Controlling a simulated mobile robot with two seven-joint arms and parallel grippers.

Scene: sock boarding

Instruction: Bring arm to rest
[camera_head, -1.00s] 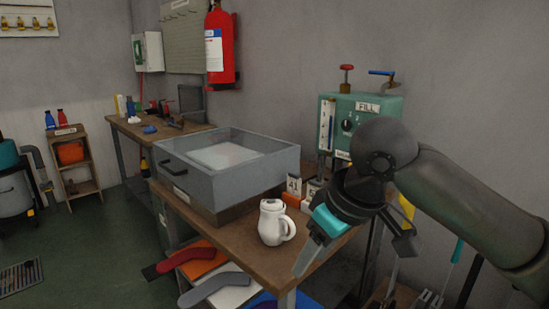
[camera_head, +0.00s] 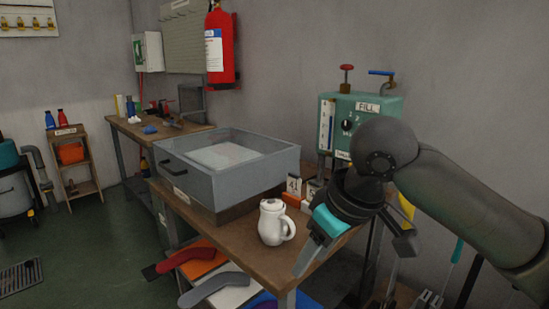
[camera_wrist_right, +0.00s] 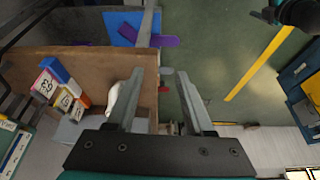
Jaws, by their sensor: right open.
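My right gripper (camera_head: 352,250) hangs at the right front of the wooden table, its arm coming in from the right. Its two fingers are apart with nothing held between them. In the right wrist view the open fingers (camera_wrist_right: 165,95) point past the table's edge toward the green floor. A white jug (camera_head: 272,222) stands upright on the table, left of the gripper and apart from it. Its edge also shows beside the left finger in the right wrist view (camera_wrist_right: 112,98). My left gripper is in neither view.
A grey open box (camera_head: 222,182) sits on the table (camera_head: 222,232). Numbered blocks (camera_head: 296,190) stand behind the jug. A green fill unit (camera_head: 372,112) with valves is at the wall. Sock-shaped boards (camera_head: 215,284) lie below the table.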

